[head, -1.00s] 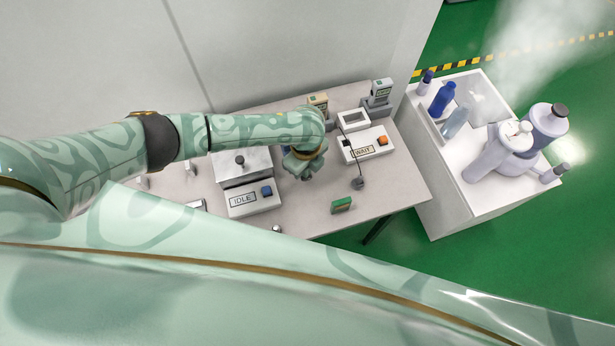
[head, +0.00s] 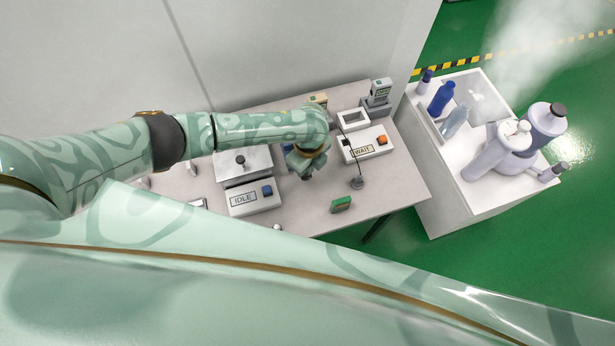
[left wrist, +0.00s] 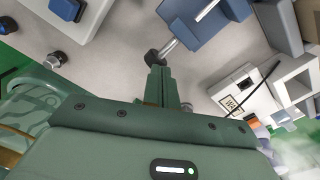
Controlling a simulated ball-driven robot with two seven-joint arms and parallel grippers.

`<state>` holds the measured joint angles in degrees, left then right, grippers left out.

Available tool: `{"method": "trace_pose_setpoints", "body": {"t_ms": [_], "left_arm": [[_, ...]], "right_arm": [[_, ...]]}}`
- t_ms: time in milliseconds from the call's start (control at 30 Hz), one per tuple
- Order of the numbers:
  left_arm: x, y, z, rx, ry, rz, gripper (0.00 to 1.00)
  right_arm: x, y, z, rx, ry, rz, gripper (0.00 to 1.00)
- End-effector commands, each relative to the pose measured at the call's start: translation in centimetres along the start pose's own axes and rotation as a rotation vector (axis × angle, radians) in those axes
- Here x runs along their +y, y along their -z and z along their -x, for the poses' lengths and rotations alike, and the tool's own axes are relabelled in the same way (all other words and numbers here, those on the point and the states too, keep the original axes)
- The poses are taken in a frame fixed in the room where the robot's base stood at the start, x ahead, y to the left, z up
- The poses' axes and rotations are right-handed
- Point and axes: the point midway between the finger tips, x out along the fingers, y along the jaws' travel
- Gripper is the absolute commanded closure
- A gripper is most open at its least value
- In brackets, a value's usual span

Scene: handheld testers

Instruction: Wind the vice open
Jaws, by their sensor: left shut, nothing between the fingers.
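The blue vice (left wrist: 208,38) shows at the top of the left wrist view. A metal bar sticks out of it and a dark round knob (left wrist: 153,57) sits at its lower left. My left gripper (left wrist: 157,74) is shut and empty, its fingertips right at the knob. I cannot tell whether they touch it. My right gripper is not in view.
The IDLE box (head: 252,201) with a blue button stands left of the gripper. The WAIT box (head: 367,145) with an orange button stands to the right. A probe (head: 357,183) on a dark cable and a small green block (head: 341,204) are on the bench, whose front right is mostly clear.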

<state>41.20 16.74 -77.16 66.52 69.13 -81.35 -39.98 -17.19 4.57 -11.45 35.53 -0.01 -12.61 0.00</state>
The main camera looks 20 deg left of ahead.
Motion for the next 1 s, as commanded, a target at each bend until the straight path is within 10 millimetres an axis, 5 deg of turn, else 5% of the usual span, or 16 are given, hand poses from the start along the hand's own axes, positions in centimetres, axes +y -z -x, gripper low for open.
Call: {"method": "trace_pose_setpoints", "body": {"t_ms": [1000], "left_arm": [[-0.57, 0.30, -0.28, -0.001, -0.001, 0.001, 1.00]], "right_arm": [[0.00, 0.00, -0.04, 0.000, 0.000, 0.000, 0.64]]}}
